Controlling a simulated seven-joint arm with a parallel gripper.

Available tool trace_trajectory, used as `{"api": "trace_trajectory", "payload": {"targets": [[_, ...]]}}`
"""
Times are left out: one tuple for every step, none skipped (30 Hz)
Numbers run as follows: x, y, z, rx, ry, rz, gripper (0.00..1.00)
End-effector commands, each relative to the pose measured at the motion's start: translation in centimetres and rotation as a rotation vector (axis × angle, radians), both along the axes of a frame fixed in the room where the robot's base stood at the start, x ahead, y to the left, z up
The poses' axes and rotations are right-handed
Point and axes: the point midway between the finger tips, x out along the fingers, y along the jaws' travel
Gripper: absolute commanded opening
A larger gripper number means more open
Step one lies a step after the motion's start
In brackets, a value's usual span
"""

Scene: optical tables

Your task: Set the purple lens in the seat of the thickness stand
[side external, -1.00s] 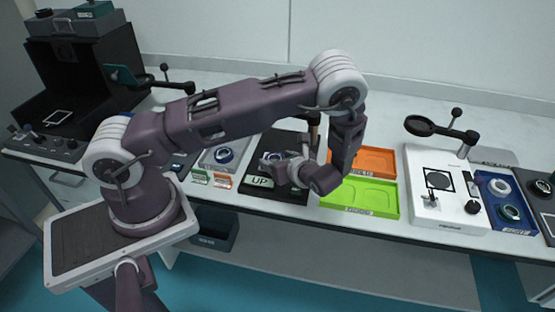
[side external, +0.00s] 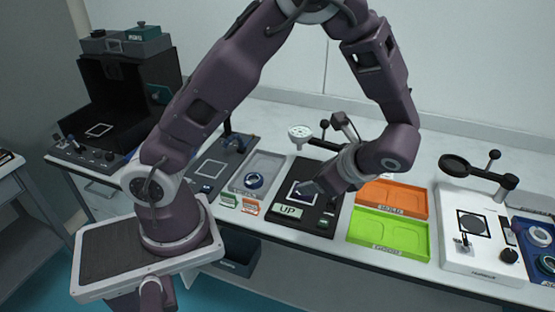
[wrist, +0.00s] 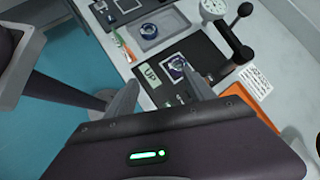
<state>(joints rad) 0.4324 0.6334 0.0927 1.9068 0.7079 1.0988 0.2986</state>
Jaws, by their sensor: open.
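The thickness stand is a black base (side external: 325,208) with a white-outlined square, an "UP" label and a round white dial gauge (side external: 300,132) on an arm. A small dark purple-blue lens (wrist: 178,65) lies inside the white square in the wrist view. It is partly visible in the side view, beside my fingertips. I cannot tell whether it sits flat in the seat. My gripper (side external: 308,188) is low over the stand, tilted, next to the square. In the wrist view its two fingers (wrist: 165,90) are apart, with no lens visibly clamped between them.
A grey tray (side external: 274,164) left of the stand holds a blue-ringed lens (side external: 253,181). Orange (side external: 400,187) and green (side external: 375,237) trays lie to the right. Farther right stand a white instrument (side external: 455,253) with a magnifier and a blue tray (side external: 524,225) with ringed parts.

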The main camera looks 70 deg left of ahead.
Motion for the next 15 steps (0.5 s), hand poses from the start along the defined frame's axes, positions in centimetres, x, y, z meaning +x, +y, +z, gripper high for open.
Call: {"api": "trace_trajectory", "payload": {"targets": [[-1.3,0.1,2.7,-0.087,-0.088,0.1,0.62],[-2.2,-0.1,4.1,-0.144,-0.141,0.165,0.62],[-3.6,-0.3,6.0,-0.219,-0.216,0.251,0.62],[-4.7,-0.4,7.3,-0.275,-0.272,0.316,0.62],[-5.8,-0.6,8.6,-0.334,-0.33,0.38,0.62],[-7.3,-1.0,10.2,-0.411,-0.41,0.465,0.62],[-8.4,-1.3,11.2,-0.469,-0.47,0.525,0.62],[-9.5,-1.7,12.2,-0.524,-0.528,0.582,0.62],[-10.8,-2.1,13.2,-0.595,-0.601,0.654,0.62],[-11.8,-2.5,13.8,-0.645,-0.653,0.702,0.62],[-12.6,-2.9,14.3,-0.69,-0.701,0.746,0.62],[-13.5,-3.3,14.9,-0.745,-0.759,0.794,0.62],[-14.1,-3.7,15.1,-0.78,-0.794,0.826,0.62],[-14.6,-4.0,15.4,-0.811,-0.827,0.852,0.62],[-15.1,-4.3,15.6,-0.845,-0.861,0.881,0.62]]}}
